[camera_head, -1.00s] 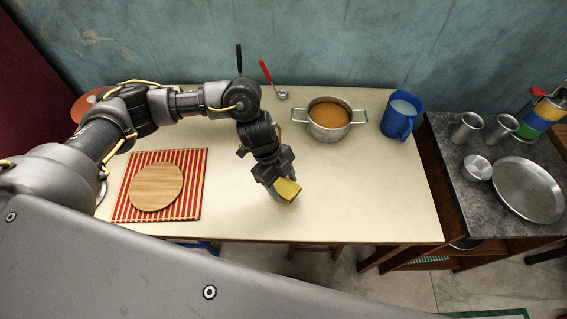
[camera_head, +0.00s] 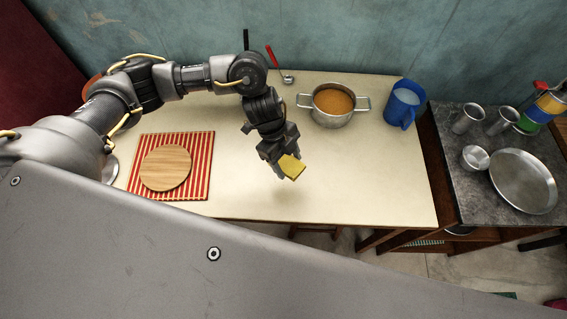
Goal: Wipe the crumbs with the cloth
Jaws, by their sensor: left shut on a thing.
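My left gripper (camera_head: 279,168) is shut on a yellow cloth (camera_head: 292,167), a small folded block at its fingertips. It holds the cloth over the middle of the cream table (camera_head: 355,180), and a faint shadow lies on the table below. The cloth looks raised a little above the surface. I cannot make out any crumbs on the table; they may be too small or hidden by the arm. My right gripper is not in view.
A pot of orange soup (camera_head: 333,104) and a blue jug (camera_head: 404,103) stand at the back right. A ladle with a red handle (camera_head: 272,55) lies behind. A round wooden board (camera_head: 165,167) rests on a striped mat (camera_head: 203,182) at left. The table's front middle is clear.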

